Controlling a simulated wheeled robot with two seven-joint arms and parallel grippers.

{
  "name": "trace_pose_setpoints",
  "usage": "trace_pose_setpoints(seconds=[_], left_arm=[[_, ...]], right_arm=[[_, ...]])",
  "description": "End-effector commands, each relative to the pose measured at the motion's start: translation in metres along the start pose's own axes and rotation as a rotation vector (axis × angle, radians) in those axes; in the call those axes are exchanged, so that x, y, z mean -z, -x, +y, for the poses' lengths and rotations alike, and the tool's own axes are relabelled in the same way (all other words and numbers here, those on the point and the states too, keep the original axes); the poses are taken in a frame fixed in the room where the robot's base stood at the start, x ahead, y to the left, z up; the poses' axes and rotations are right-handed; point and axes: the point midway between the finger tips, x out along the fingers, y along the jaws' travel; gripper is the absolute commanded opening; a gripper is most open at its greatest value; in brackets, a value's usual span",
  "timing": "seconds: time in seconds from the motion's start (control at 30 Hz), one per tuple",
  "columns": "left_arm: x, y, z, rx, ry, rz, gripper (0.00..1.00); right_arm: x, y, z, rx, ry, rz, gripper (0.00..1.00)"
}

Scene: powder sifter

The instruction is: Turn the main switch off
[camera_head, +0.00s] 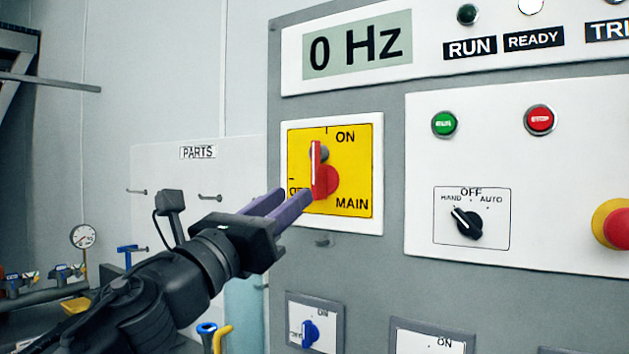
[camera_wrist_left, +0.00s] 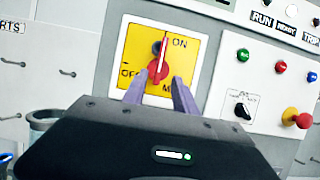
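The main switch is a red rotary handle (camera_head: 325,180) on a yellow plate (camera_head: 360,170) marked ON, OFF and MAIN. The handle stands upright, its white line towards the ON tick at the top. It also shows in the left wrist view (camera_wrist_left: 159,71). My left gripper (camera_head: 294,194) is at the lower left of the handle in the head view, with purple fingers pointing at the plate. In the left wrist view its fingers (camera_wrist_left: 157,83) are apart, with the lower handle between their tips in the picture. Whether they touch it I cannot tell. My right gripper is not in view.
A white panel at the right holds green (camera_head: 444,124) and red (camera_head: 540,121) buttons, a black selector (camera_head: 467,222) and a red emergency knob (camera_head: 616,227). A small blue switch (camera_head: 310,333) is below. The display (camera_head: 357,43) reads 0 Hz. Pegs stick out at the left.

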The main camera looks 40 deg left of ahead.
Motion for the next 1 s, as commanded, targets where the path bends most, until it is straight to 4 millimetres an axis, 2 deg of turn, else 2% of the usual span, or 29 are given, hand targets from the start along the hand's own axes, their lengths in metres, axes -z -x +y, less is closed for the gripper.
trace_pose_setpoints(seconds=[0.4,0.5,0.83,1.0], left_arm=[[-0.001,-0.06,-0.002,0.003,0.002,0.001,0.34],[-0.001,-0.069,-0.001,0.002,0.002,0.0,0.34],[0.0,-0.073,-0.001,0.0,0.001,0.0,0.34],[0.0,-0.073,-0.001,0.001,0.002,0.0,0.21]], right_arm=[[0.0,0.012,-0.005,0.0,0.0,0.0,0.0],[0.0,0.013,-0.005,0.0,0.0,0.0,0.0],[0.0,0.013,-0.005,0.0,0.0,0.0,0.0],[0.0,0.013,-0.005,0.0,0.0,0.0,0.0]])
